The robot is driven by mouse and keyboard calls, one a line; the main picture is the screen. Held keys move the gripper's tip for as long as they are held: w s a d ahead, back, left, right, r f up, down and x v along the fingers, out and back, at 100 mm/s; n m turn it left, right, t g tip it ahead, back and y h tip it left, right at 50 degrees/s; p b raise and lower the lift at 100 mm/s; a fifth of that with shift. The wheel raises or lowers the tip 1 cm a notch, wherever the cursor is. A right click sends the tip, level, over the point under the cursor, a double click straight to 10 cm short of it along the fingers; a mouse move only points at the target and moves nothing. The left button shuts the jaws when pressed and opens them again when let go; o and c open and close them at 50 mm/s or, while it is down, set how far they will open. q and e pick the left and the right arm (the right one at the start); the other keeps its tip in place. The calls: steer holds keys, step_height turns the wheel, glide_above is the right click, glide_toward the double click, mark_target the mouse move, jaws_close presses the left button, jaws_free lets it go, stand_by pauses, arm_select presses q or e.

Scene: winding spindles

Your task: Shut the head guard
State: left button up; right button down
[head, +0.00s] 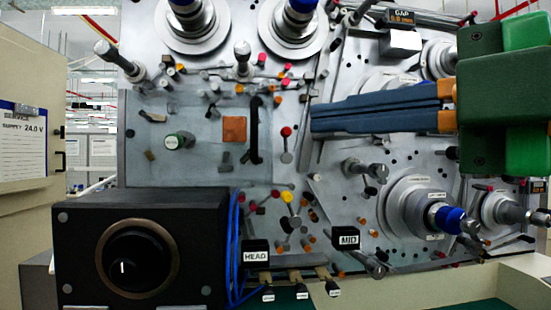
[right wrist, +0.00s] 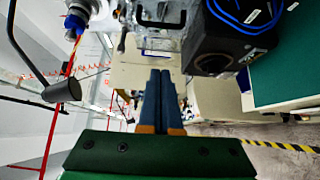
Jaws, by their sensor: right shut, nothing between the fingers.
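The head guard (head: 205,172) looks like a clear, greyish panel on the left part of the machine face, with an upright black handle (head: 254,130) near its right side. I cannot tell from its edges whether it is fully shut. My right gripper (head: 312,118) comes in from the right with its long blue fingers together and empty. Its tips are to the right of the handle and look apart from it. In the right wrist view the gripper (right wrist: 160,72) points toward the machine, and the black handle (right wrist: 160,22) shows beyond the tips. My left gripper is out of view.
A black box with a round knob (head: 140,215) stands at front left, with blue cables (head: 235,240) beside it. Black blocks marked HEAD (head: 255,252) and MID (head: 345,238) sit low in front. Spindles and pegs stick out around the panel. A cream cabinet (head: 30,215) stands left.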

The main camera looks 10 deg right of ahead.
arm_select(q)
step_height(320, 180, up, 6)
steer(key=p, duration=0.6)
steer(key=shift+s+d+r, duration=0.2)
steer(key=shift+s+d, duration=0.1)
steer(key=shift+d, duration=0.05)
arm_select(e)
steer(key=w+a, duration=0.1)
steer(key=w, duration=0.2)
steer(key=w+a, duration=0.2)
steer(key=w, duration=0.2)
steer(key=w+a, duration=0.2)
steer(key=w, duration=0.2)
steer(key=shift+w+a, duration=0.1)
steer(key=shift+w, duration=0.1)
